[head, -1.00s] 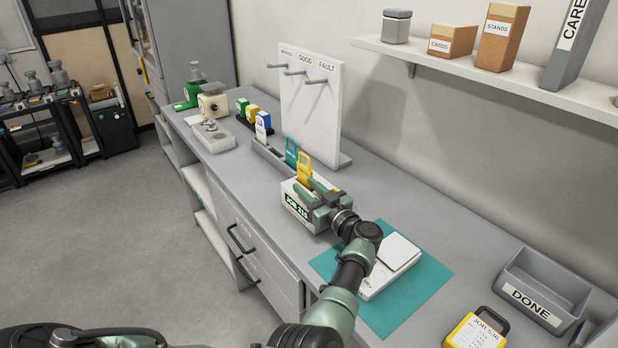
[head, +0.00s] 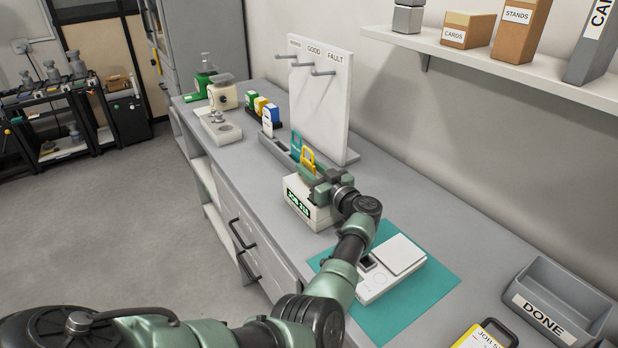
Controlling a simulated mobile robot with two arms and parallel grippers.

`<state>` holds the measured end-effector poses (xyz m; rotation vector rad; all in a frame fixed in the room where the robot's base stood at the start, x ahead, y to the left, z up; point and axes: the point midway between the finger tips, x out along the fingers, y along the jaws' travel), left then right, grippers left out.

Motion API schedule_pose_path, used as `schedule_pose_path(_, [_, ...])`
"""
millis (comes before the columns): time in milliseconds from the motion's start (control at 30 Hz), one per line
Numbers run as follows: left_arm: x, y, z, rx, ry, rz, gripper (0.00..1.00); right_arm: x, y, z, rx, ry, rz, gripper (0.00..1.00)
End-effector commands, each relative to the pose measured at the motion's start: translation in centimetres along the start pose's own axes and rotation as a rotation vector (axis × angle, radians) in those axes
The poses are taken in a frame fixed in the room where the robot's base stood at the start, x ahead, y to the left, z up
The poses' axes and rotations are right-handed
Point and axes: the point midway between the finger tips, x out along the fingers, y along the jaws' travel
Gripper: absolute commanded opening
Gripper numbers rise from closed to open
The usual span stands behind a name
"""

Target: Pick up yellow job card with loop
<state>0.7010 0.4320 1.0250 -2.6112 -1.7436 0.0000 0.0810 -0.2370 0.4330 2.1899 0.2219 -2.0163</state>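A yellow loop-topped piece (head: 308,160) stands upright behind the white box lettered JOB (head: 297,205), beside a teal loop-topped piece (head: 296,145). Its lower part is hidden. My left gripper (head: 312,180) is at the box's top, close to the yellow piece; whether it touches is unclear. Its fingers are mostly hidden by the hand, so open or shut does not show. Another yellow job card (head: 470,342) with a dark loop lies on the bench at the bottom right, partly cut off. My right gripper is not in view.
A white scale (head: 375,290) sits on a teal mat (head: 435,285) below my wrist. A grey DONE bin (head: 590,310) stands at right. A white peg board (head: 320,110) rises behind the box. A shelf (head: 480,68) overhangs the bench.

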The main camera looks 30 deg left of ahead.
Motion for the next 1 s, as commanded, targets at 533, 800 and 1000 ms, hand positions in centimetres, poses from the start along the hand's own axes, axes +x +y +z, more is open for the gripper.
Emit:
schedule_pose_path(533, [1.9, 0.1, 0.1, 0.0, 0.0, 0.001, 0.0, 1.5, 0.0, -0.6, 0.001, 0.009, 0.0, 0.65])
schedule_pose_path(800, [1.9, 0.1, 0.1, -0.001, 0.0, 0.0, 0.0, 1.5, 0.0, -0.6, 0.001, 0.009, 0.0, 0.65])
schedule_pose_path(1000, [1.9, 0.1, -1.0, -0.004, 0.0, 0.0, 0.0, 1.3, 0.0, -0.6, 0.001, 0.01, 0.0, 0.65])
